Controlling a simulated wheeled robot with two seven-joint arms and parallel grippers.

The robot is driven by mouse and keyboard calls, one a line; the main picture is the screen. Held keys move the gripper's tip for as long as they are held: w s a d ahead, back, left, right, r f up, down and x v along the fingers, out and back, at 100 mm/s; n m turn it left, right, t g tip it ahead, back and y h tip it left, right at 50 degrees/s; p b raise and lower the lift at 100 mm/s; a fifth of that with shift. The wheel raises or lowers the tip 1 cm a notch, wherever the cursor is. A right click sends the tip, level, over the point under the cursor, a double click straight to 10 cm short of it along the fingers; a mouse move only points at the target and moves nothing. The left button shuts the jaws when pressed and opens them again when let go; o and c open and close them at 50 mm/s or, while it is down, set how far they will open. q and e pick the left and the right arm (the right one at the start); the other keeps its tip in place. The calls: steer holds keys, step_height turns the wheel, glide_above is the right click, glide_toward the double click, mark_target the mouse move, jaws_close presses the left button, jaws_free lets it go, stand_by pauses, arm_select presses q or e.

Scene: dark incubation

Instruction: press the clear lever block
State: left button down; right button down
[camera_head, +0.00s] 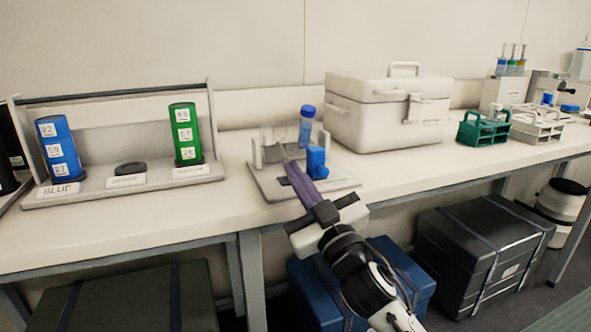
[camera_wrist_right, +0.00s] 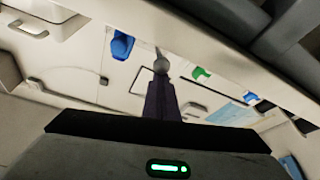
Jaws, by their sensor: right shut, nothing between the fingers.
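A grey base plate (camera_head: 262,182) on the bench carries a small fixture with pale, partly see-through upright pieces (camera_head: 257,152). I cannot make out for certain which of them is the clear lever block. A blue block (camera_head: 317,162) stands on the right of the plate, and a blue-capped tube (camera_head: 306,127) is behind it. My right gripper (camera_head: 287,160) is shut and empty, with its purple-grey fingers reaching over the plate just left of the blue block. Its tips hide part of the fixture; contact is unclear. The shut fingers also show in the wrist view (camera_wrist_right: 161,72). My left gripper is not in view.
A rack (camera_head: 100,196) on the left holds a blue cylinder (camera_head: 60,150) and a green cylinder (camera_head: 185,134), with a dark disc (camera_head: 130,168) between them. A white cooler box (camera_head: 385,115) stands behind right. Teal (camera_head: 482,132) and white tube racks (camera_head: 537,128) are farther right.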

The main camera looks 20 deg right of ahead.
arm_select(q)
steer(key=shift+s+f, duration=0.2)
arm_select(e)
steer(key=shift+d+f, duration=0.1)
steer(key=shift+f, duration=0.25)
